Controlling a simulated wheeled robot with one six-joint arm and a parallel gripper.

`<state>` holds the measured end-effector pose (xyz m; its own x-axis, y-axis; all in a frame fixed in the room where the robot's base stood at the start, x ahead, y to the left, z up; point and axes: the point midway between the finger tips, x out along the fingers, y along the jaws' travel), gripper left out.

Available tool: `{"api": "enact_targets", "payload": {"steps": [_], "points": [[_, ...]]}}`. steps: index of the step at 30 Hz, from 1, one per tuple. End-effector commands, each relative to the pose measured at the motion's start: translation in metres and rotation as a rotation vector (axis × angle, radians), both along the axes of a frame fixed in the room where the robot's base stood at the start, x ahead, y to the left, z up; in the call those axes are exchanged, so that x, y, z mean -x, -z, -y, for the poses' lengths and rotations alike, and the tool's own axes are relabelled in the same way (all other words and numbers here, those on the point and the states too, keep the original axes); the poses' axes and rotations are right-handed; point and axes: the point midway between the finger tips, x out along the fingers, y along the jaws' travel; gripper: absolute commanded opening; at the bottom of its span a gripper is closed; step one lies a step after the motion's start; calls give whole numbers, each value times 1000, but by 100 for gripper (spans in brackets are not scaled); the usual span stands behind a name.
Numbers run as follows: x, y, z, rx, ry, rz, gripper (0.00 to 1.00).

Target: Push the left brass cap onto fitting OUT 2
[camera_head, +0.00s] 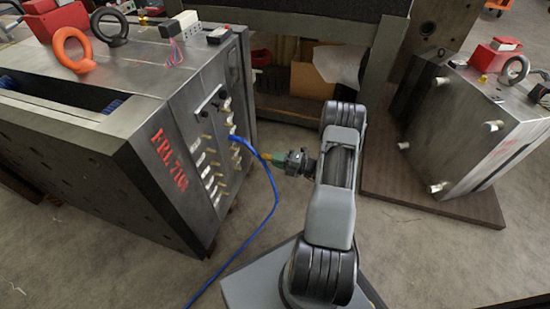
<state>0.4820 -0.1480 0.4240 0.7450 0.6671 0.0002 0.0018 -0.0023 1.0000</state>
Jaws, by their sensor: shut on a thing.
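My gripper (279,158) is in front of the fitting face of the left mould base, to the right of the fittings and apart from them. It is shut on a small brass-coloured piece, which looks like the brass cap (266,156) and points left towards the face. The fittings (209,180) stand in two slanting columns of several brass and silver stubs. Their labels are too small to read, so I cannot tell which is OUT 2. I cannot tell whether another brass cap is in view.
A blue hose (272,190) runs from the fitting face, passes close to my gripper and hangs to the floor. The left mould base (110,120) carries an orange lifting eye (72,50). Another mould base (465,125) stands right on a brown board (425,195).

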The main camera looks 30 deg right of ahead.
Motion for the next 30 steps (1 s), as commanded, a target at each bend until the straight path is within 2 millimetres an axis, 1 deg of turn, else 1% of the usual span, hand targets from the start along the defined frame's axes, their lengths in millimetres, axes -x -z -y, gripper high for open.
{"api": "enact_targets", "payload": {"steps": [6,15,24,30], "points": [[-17,1,-22,1,-19,1,0],[-40,1,-43,2,-18,2,0],[-57,-1,-58,2,-14,2,0],[-64,-1,-63,2,-13,2,0]]}}
